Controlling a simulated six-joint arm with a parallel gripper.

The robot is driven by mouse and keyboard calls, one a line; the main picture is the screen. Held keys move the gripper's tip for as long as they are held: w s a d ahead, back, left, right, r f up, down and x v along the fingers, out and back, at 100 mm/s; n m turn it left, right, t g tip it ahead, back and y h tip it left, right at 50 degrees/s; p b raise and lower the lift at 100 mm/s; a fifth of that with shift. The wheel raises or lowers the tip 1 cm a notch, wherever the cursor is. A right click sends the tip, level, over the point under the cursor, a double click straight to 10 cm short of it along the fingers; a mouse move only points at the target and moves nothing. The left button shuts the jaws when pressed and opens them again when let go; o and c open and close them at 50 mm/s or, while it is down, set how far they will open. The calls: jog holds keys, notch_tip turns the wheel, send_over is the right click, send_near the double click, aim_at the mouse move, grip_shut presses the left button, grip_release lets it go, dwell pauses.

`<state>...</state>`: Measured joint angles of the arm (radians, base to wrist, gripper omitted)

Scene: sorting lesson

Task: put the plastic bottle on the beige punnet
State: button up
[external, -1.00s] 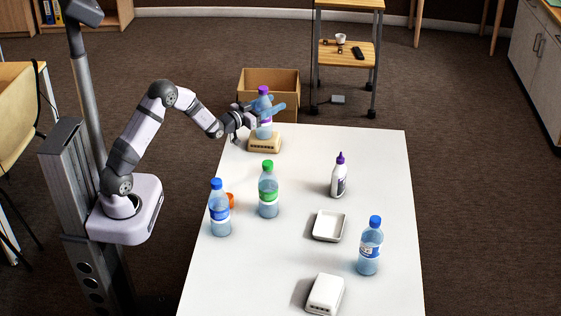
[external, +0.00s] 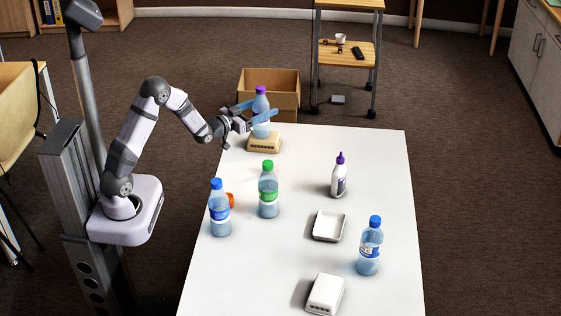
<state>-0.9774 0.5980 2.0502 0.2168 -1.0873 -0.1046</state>
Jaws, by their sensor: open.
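A plastic bottle with a purple cap (external: 260,103) stands upright on the beige punnet (external: 264,145), which looks upside down at the far left corner of the white table. My gripper (external: 262,111) is open, with its blue fingers on either side of the bottle. I cannot tell whether a finger touches it. Other plastic bottles stand on the table: one with a green cap (external: 268,192), one with a blue cap at the left (external: 220,210) and one with a blue cap at the right (external: 370,248).
A white bottle with a purple top (external: 339,177), a white tray (external: 329,226) and a white upturned punnet (external: 325,294) are on the table (external: 375,150). An orange item (external: 231,200) is partly hidden behind the left bottle. A cardboard box (external: 285,92) stands on the floor beyond.

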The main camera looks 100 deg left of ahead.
jog(key=v, duration=0.7)
jog(key=shift+s+d+b, duration=0.2)
jog(key=shift+b, duration=0.15)
jog(key=w+d+r+m+g+h+p, duration=0.2)
jog(key=w+d+r+h+p, duration=0.15)
jog(key=d+p, duration=0.65)
jog(key=w+d+r+m+g+h+p, duration=0.25)
jog(key=d+r+h+p, duration=0.2)
jog(key=d+p, duration=0.6)
jog(key=s+d+r+m+g+h+p, duration=0.1)
jog(key=s+d+r+g+p, duration=0.1)
jog(key=s+d+r+p, duration=0.2)
jog(key=s+d+r+m+g+h+p, duration=0.2)
jog(key=s+d, duration=0.5)
jog(key=d, duration=0.4)
jog(key=s+d+r+m+g+h+p, duration=0.1)
jog(key=s+d+r+g+p, duration=0.3)
jog(key=s+d+r+p, duration=0.2)
jog(key=shift+d+h+p, duration=0.4)
jog(key=shift+d+p, duration=0.5)
jog(key=shift+p, duration=0.1)
